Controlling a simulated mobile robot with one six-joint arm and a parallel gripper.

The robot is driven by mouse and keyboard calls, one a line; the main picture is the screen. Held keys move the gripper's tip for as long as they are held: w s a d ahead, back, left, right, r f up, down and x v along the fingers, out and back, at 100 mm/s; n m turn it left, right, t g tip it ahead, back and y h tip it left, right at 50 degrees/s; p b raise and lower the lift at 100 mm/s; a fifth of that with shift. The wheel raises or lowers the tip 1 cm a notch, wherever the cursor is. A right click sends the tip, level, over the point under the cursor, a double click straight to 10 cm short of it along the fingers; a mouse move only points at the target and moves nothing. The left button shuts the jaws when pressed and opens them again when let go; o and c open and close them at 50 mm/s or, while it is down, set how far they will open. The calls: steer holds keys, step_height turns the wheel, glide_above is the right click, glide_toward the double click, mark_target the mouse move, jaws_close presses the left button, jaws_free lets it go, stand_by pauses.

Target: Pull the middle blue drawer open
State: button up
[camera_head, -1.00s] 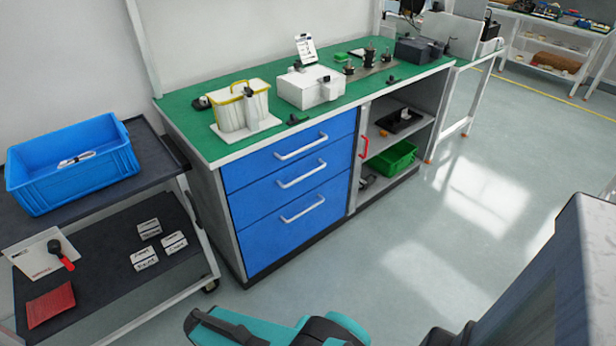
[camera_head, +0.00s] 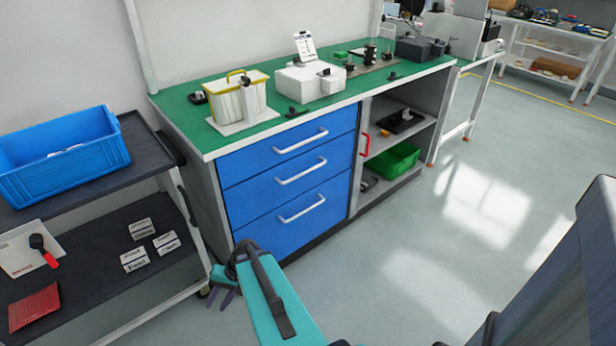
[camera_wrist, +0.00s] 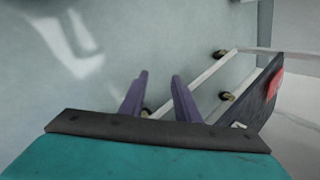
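The middle blue drawer (camera_head: 240,194) is in the bench's stack of three, between the top drawer (camera_head: 240,160) and the bottom drawer (camera_head: 262,228). Its white bar handle (camera_head: 301,171) runs across the front. All three drawer fronts look flush and shut. My gripper (camera_head: 222,300) is low in front of the bench, left of and below the drawers, apart from every handle. In the wrist view its two purple fingers (camera_wrist: 158,95) stand apart with nothing between them. No drawer shows in the wrist view.
A dark two-shelf cart (camera_head: 150,160) stands left, close to my gripper, with a blue crate (camera_head: 75,185) on top. The cart's lower part also shows in the wrist view (camera_wrist: 262,98). Open shelves with a red handle (camera_head: 365,146) are right of the drawers. Floor ahead and right is clear.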

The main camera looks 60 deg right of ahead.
steer(key=w+d+r+m+t+h+b, duration=0.1)
steer(key=d+r+m+t+b, duration=0.1)
steer(key=d, duration=0.5)
steer(key=w+d+r+m+t+b, duration=0.1)
steer(key=w+d+r+m+t, duration=0.15)
steer(key=d, duration=0.55)
steer(key=m+t+h+b, duration=0.7)
steer(key=h+b, duration=0.1)
steer(key=h, duration=0.1)
glide_toward(308, 171)
steer(key=v, duration=0.3)
steer(key=shift+s+a+f, duration=0.1)
steer(key=shift+s+f, duration=0.1)
steer(key=shift+s, duration=0.05)
steer(key=b+x, duration=0.2)
steer(key=x, duration=1.2)
